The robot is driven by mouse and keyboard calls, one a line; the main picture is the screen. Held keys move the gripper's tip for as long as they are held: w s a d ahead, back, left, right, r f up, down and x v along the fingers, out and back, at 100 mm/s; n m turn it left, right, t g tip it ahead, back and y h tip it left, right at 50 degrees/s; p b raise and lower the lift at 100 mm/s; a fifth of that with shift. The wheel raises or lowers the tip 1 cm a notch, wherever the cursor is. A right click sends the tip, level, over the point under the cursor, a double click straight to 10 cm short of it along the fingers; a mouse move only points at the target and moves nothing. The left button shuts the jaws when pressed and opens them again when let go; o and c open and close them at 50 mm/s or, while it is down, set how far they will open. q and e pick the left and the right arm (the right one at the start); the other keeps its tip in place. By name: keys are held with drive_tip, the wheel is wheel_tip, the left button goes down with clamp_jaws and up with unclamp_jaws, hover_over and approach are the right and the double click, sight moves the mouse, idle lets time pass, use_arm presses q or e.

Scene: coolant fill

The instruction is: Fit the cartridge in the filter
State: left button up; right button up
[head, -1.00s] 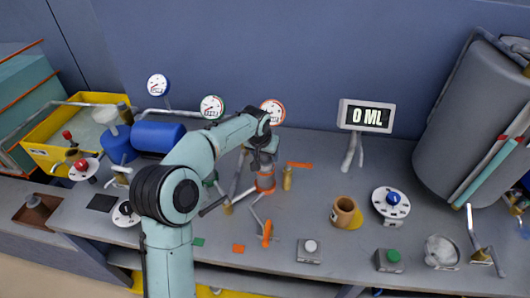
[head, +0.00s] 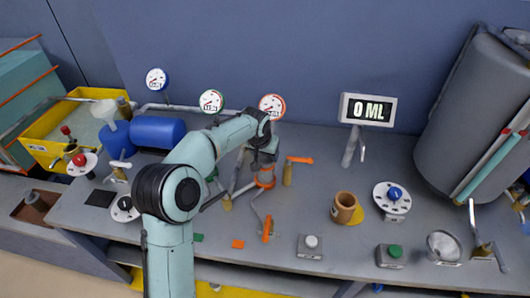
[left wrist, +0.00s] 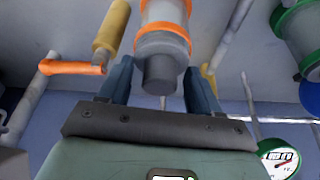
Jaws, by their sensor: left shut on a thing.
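The filter (head: 265,181) stands upright on the bench below my left gripper, a pale body with orange rings. It also shows in the left wrist view (left wrist: 164,22). My left gripper (head: 263,157) is above the filter, pointing down. In the left wrist view, its dark fingers (left wrist: 160,74) lie on both sides of a short dark grey cylinder (left wrist: 160,72), which looks like the cartridge's end. The cylinder is in line with the filter body. I cannot tell how deep it sits, and the finger contact is partly hidden. My right gripper is not in view.
An orange-handled valve (head: 299,160) on a brass post (head: 287,175) stands close right of the filter. Another orange lever (head: 267,229) is in front. Gauges (head: 272,106) stand behind. A brown cup (head: 344,208) is farther right. The display (head: 367,111) reads 0 ML.

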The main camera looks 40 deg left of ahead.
use_arm(q)
drive_tip(key=shift+f, duration=0.35)
drive_tip(key=o, duration=1.5)
drive_tip(key=shift+o, duration=0.2)
drive_tip(key=v, duration=1.3)
drive_tip(key=shift+r, duration=0.15)
